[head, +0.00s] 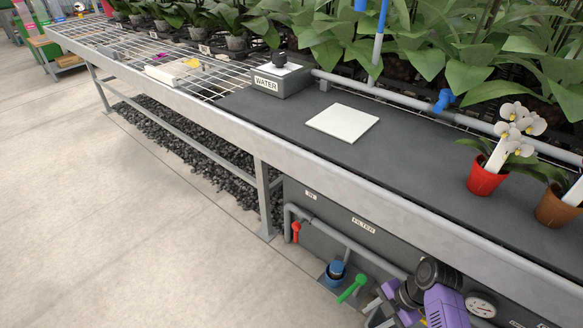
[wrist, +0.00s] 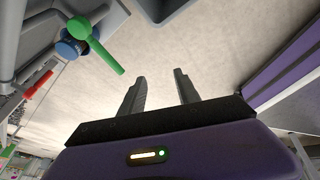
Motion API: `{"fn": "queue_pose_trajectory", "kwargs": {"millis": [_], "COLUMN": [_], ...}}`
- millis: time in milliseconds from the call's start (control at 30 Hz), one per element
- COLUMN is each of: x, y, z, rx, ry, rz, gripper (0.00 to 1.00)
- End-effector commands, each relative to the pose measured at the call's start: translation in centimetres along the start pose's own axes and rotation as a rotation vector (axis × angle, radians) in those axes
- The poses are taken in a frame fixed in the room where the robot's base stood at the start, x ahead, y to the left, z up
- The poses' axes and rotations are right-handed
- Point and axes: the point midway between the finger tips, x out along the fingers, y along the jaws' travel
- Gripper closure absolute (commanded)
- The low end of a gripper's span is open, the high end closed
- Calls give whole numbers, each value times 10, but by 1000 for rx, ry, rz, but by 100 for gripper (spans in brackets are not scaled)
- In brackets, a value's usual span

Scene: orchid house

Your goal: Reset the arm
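My gripper (wrist: 160,78) shows in the wrist view with its two dark fingers spread apart. Nothing is between them, and pale floor shows beyond. In the head view my purple and black arm (head: 445,305) is low at the bottom right, in front of the plumbing panel under the bench. The fingers are hard to make out there. A green lever (wrist: 95,45) is left of and apart from the fingers in the wrist view; it also shows in the head view (head: 352,288). A blue cap (head: 336,270) is beside it.
The bench (head: 400,165) runs above my arm, its metal front edge overhanging the panel. A white square plate (head: 342,122), a WATER box (head: 277,75) and a red orchid pot (head: 487,178) stand on it. A red lever (head: 296,232) is on the panel. The floor (head: 130,230) at left is clear.

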Motion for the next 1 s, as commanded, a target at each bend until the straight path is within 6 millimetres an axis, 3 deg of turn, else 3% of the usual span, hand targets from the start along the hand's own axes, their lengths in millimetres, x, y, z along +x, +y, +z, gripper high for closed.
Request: {"fn": "queue_pose_trajectory", "kwargs": {"millis": [300,500,767,1000], "x": [-32,-52,-95,-147], "y": [54,68,35,-22], "z": [40,38,-10,-73], "rx": [377,761,1149,1338], "ry": [-190,-232,-76,158], "rz": [292,657,1113,1399], "gripper": [61,61,61,61]}}
